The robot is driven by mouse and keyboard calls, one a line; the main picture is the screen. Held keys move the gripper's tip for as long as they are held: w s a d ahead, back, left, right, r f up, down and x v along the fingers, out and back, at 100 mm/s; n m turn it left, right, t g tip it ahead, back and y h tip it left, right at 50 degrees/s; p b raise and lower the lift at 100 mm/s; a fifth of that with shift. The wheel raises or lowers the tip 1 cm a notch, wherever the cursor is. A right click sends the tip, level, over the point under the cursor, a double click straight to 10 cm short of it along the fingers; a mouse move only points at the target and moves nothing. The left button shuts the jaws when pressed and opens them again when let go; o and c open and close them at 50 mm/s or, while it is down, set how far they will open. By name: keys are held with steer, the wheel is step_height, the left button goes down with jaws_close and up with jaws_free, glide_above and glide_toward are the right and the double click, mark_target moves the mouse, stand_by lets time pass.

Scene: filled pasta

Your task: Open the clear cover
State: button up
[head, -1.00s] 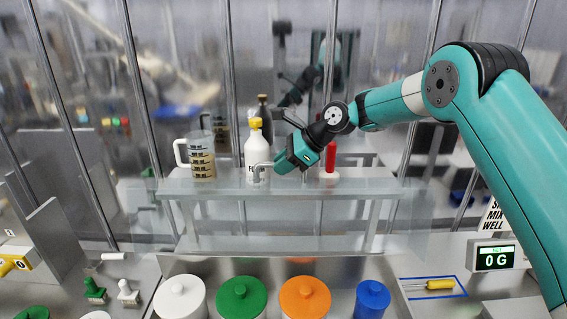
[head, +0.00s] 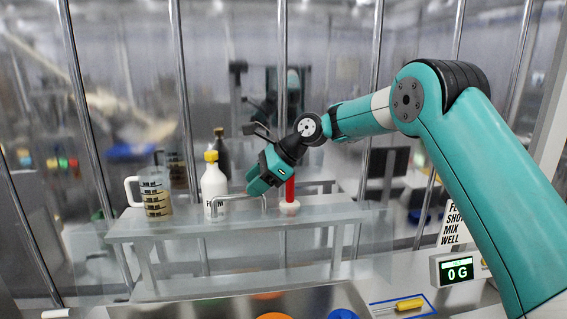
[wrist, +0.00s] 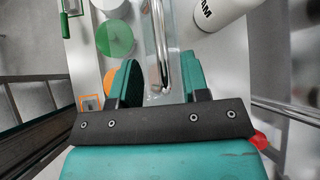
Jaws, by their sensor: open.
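The clear cover (head: 340,262) is a see-through panel, faint in the head view, around the front of the raised shelf. Its shiny metal bar handle (head: 240,197) stands in front of the white bottle. In the wrist view the handle (wrist: 158,40) runs up the picture, its near end between my fingers. My gripper (head: 257,186) is open at the right end of the handle, with one finger on each side in the wrist view (wrist: 160,80). I cannot tell whether either finger touches the bar.
On the shelf (head: 125,228) stand a measuring jug (head: 155,197), a white bottle (head: 214,184) with a yellow cap, and a red piece on a white base (head: 289,208). A scale display (head: 457,269) is at right. Coloured lids (wrist: 114,38) lie below.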

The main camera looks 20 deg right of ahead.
steer(key=v, duration=1.2)
steer(key=shift+f+b, duration=0.1)
steer(key=shift+b, duration=0.2)
